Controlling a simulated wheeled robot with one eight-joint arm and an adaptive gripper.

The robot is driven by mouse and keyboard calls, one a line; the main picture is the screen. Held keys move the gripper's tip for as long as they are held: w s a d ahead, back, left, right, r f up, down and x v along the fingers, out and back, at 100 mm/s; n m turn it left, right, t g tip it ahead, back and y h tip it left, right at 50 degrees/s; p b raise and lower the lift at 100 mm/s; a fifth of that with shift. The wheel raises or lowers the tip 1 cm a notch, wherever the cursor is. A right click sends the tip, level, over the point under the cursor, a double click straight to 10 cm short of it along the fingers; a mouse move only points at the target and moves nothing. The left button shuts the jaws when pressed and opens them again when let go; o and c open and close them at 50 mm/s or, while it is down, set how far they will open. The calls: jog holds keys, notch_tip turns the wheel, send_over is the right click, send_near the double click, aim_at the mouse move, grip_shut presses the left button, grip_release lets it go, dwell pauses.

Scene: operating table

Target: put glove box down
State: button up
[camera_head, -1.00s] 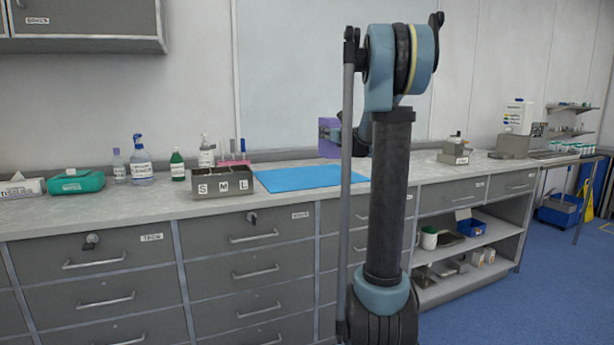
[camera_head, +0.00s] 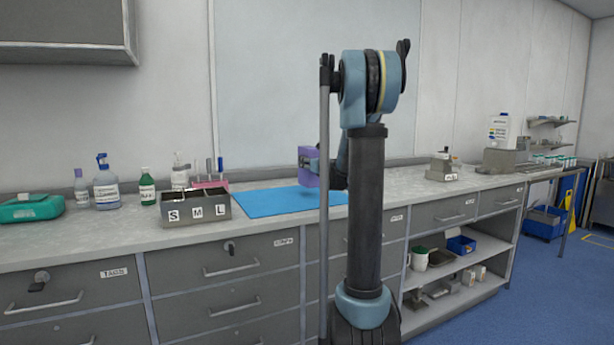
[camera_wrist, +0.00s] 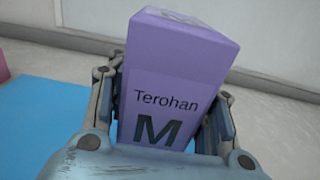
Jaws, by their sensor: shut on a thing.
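The glove box is a purple carton (camera_head: 308,167), marked "Terohan M" in the wrist view (camera_wrist: 172,85). My gripper (camera_wrist: 165,105) is shut on it, with a finger on each side. In the head view my gripper (camera_head: 325,172) is partly hidden behind my arm. The box is upright or nearly so, over or beside the right part of the blue mat (camera_head: 265,203). I cannot tell whether its base touches the surface. In the wrist view the mat (camera_wrist: 35,125) lies to the left of the box.
A metal holder marked S, M, L (camera_head: 196,210) stands left of the mat. Bottles (camera_head: 107,185) and a teal pack (camera_head: 30,208) stand farther left. The counter (camera_head: 390,187) is clear right of my arm, up to a small metal holder (camera_head: 442,170).

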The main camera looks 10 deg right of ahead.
jog(key=shift+d+f, duration=0.1)
jog(key=shift+f, duration=2)
jog(key=o, duration=1.3)
jog(key=shift+s, duration=0.1)
jog(key=v, duration=1.2)
jog(key=shift+r, duration=0.1)
